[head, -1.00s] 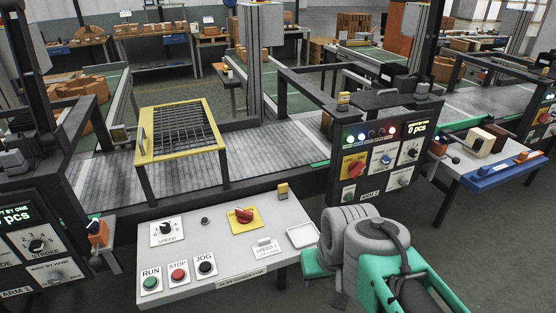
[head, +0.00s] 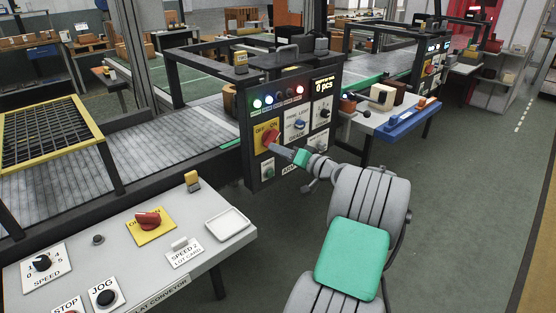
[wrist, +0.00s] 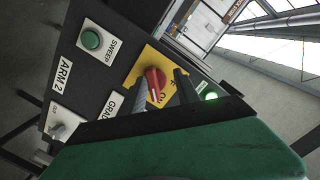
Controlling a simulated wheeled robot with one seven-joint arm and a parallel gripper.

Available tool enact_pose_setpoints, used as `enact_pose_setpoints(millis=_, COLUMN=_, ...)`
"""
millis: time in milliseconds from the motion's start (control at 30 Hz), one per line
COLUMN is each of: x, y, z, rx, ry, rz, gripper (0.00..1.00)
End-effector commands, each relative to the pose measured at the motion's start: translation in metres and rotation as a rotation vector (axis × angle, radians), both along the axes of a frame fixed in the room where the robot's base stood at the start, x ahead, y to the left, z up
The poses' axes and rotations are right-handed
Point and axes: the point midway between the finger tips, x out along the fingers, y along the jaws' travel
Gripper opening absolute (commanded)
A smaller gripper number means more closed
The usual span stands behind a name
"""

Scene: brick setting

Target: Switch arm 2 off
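The arm 2 panel (head: 290,122) is a dark upright box at the line's edge. Its red rotary switch (head: 270,138) sits on a yellow OFF/ON plate at the panel's left side. My gripper (head: 281,151) is at this switch, reaching in from the lower right. In the wrist view the red knob (wrist: 154,84) shows between my two fingers (wrist: 163,92), which stand apart on either side of it. I cannot tell whether they touch it. The ARM 2 label (wrist: 63,73) is beside the green SWEEP button (wrist: 91,40). Which way the knob points is unclear.
Open floor (head: 455,210) lies to the right.

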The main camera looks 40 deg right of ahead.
Motion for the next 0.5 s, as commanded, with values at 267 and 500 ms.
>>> enact_pose_setpoints(millis=267, x=-0.005, y=-0.035, z=0.001, rx=0.041, ry=-0.098, rz=-0.047, gripper=0.38)
enact_pose_setpoints(millis=500, x=0.039, y=-0.034, z=0.001, rx=0.041, ry=-0.096, rz=-0.05, gripper=0.38)
